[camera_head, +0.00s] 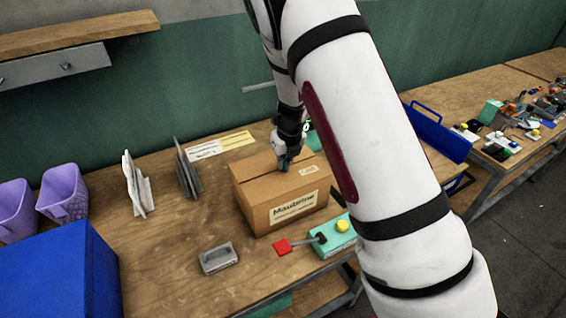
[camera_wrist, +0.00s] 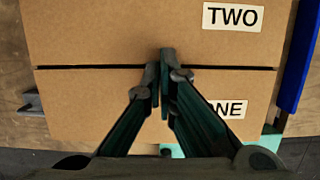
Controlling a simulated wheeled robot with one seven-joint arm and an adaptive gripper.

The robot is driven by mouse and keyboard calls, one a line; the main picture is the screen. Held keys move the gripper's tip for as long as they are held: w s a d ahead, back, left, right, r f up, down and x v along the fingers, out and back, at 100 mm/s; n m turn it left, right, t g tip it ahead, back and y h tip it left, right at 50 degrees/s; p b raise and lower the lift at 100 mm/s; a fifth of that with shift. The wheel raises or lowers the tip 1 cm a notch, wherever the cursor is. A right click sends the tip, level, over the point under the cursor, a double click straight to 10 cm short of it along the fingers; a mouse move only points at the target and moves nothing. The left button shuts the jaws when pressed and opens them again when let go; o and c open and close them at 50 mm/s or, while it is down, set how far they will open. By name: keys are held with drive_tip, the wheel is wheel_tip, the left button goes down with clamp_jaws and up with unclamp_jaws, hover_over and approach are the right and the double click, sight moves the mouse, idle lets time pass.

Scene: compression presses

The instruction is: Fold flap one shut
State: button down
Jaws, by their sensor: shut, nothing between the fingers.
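The brown cardboard box (camera_head: 285,200) stands on the wooden bench, its printed label facing front. From the wrist, flap two (camera_wrist: 120,35), marked TWO, fills the upper part. Flap one (camera_wrist: 80,100), marked ONE, lies below it, its label partly hidden by a finger. Both look flat, with a thin dark seam between them. My gripper (camera_head: 284,163) is over the box top, pointing down; it also shows in the wrist view (camera_wrist: 165,58), its fingers shut and empty, tips across the seam. I cannot tell whether the tips touch the cardboard.
A teal device (camera_head: 325,242) with a yellow knob and red pad sits right in front of the box. A grey block (camera_head: 218,258) lies at front left. Grey upright plates (camera_head: 188,170), purple bins (camera_head: 63,193) and a blue crate (camera_head: 65,270) stand left. Bare bench separates them.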

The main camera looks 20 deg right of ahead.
sight(287, 176)
drive_tip(key=shift+r, duration=0.95)
drive_tip(key=s+a+r+n+y, duration=0.1)
drive_tip(key=s+r+n, duration=0.5)
drive_tip(key=r, duration=0.4)
drive_tip(key=s+r+n+y, duration=0.1)
drive_tip(key=s+r+n, duration=0.45)
drive_tip(key=r, duration=0.55)
drive_tip(key=s+r+n+t+h, duration=0.1)
drive_tip(key=s+r+n, duration=0.2)
drive_tip(key=s+n, duration=0.8)
drive_tip(key=s+r+n+t+h, duration=0.1)
drive_tip(key=s+r+n, duration=0.3)
drive_tip(key=s+n, duration=0.7)
drive_tip(key=shift+d+r+t+h+b, duration=0.15)
drive_tip(key=shift+d+t+h+b, duration=0.15)
drive_tip(key=shift+d, duration=0.15)
